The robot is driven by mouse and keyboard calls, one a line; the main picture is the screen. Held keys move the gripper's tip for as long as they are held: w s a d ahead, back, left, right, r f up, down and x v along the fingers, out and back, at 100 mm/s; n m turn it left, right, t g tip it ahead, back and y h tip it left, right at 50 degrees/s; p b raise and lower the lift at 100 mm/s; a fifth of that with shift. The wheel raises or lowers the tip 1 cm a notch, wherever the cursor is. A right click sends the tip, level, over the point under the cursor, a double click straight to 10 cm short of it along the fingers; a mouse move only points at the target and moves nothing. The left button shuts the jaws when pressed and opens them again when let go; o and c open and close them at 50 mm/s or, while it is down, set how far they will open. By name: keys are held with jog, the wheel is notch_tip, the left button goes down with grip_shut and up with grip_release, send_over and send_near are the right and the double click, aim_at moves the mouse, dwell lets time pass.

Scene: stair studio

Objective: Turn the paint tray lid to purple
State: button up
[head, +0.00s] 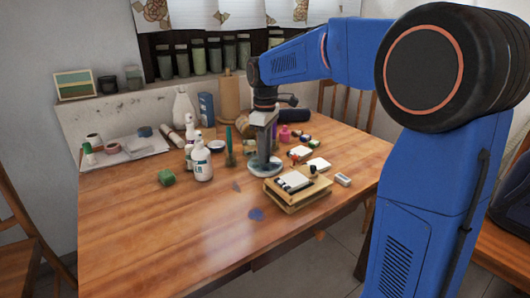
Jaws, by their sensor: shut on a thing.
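My gripper (264,157) points straight down over the wooden table. Its fingertips are at a pale, round, flat thing on the table, which looks like the paint tray lid (256,171). My gripper seems shut on a part of it, but the fingers hide that part. The lid is small in this view. I cannot tell which colour it is turned to.
A wooden box with dark and white pieces (300,202) stands just in front of the lid, to the right. Small jars crowd behind. The table's front left (150,235) is clear.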

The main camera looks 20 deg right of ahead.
jog(key=m, duration=0.5)
jog(key=shift+m, duration=2.3)
jog(key=o, duration=1)
jog(key=shift+o, duration=0.2)
notch_tip(320, 180, up, 17)
jog(key=shift+r, duration=0.2)
jog(key=shift+s, duration=0.1)
